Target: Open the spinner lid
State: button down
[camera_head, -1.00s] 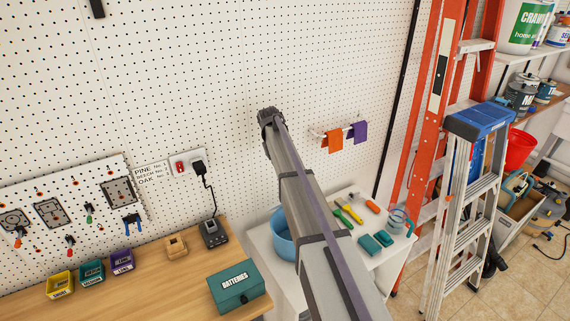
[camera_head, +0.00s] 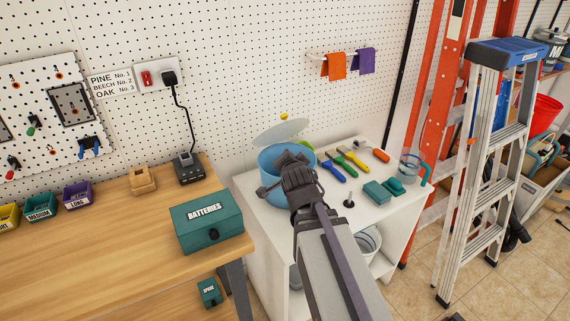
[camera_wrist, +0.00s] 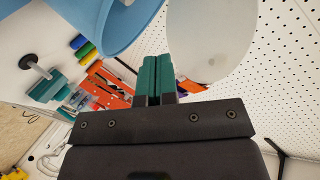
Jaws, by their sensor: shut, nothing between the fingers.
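The spinner is a blue tub (camera_head: 272,178) on the white cabinet; it also shows at the top left of the wrist view (camera_wrist: 105,22). Its pale translucent lid (camera_head: 280,132), with a yellow knob (camera_head: 284,117), stands raised and tilted above the back of the tub. The lid fills the upper middle of the wrist view (camera_wrist: 210,38). My gripper (camera_head: 287,160) is in front of the tub and hides part of it. Its teal fingers (camera_wrist: 155,66) are shut and empty, close to the lid in the picture; I cannot tell whether they touch it.
Colourful-handled tools (camera_head: 347,163), teal blocks (camera_head: 377,192), a small dark upright part (camera_head: 349,203) and a clear jug (camera_head: 410,167) share the white top (camera_head: 330,215). A teal batteries box (camera_head: 206,220) is on the wooden bench. A stepladder (camera_head: 490,150) stands right.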

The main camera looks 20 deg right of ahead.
jog(key=d+f+m+t+b, duration=0.45)
jog(key=t+b, duration=0.25)
jog(key=b, duration=0.3)
jog(key=t+y+p, duration=0.4)
jog(key=t+y, duration=0.2)
send_near(282, 123)
jog(key=shift+n, duration=0.25)
jog(key=x, duration=0.7)
jog(key=shift+w+r, duration=0.15)
jog(key=shift+w, duration=0.1)
jog(key=shift+y, duration=0.3)
